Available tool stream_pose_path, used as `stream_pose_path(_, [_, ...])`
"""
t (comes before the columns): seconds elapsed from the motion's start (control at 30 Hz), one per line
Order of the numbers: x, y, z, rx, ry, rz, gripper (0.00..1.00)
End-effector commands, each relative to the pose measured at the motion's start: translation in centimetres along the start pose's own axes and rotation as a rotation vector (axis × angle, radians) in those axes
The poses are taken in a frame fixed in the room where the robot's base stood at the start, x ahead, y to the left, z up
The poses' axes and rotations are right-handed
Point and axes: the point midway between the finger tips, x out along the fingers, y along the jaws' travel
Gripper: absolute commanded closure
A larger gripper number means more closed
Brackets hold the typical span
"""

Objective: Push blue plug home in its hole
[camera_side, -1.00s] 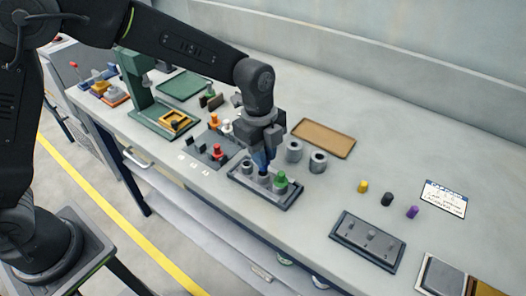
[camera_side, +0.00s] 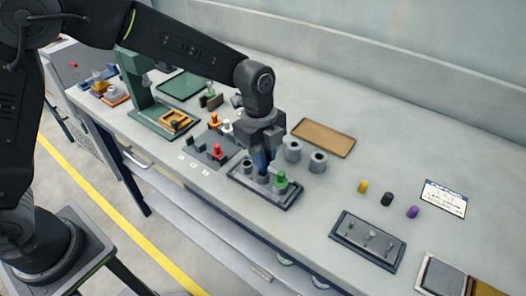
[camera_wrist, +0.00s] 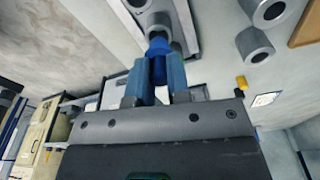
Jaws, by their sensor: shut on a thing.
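The blue plug (camera_wrist: 157,44) is between the blue fingers of my gripper (camera_wrist: 157,72) in the wrist view, and the fingers are shut on it. Its dark lower end points at a grey round socket (camera_wrist: 155,21) with a hole. In the side view my gripper (camera_side: 263,160) points down over the middle of the dark rack (camera_side: 292,197), at the middle socket (camera_side: 262,179). The fingers mostly hide the plug there. I cannot tell how far the plug's tip is in the hole.
A green plug (camera_side: 281,179) stands in the rack close to the right of my gripper; a grey socket (camera_side: 246,167) is on its left. Two loose grey cylinders (camera_side: 293,150) (camera_side: 318,161) stand behind. The bench on the right has free room around small coloured plugs (camera_side: 387,199).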

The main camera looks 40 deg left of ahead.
Motion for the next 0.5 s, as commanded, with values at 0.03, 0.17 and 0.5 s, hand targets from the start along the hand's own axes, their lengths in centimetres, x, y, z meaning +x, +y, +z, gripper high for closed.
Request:
stream_pose_path(0.03, [0.1,0.0,0.0,0.000,0.000,0.001,1.00])
stream_pose_path(0.17, [0.5,0.0,0.1,0.000,0.000,0.001,1.00])
stream_pose_path(0.5, [1.3,0.0,0.1,0.000,0.000,0.001,1.00])
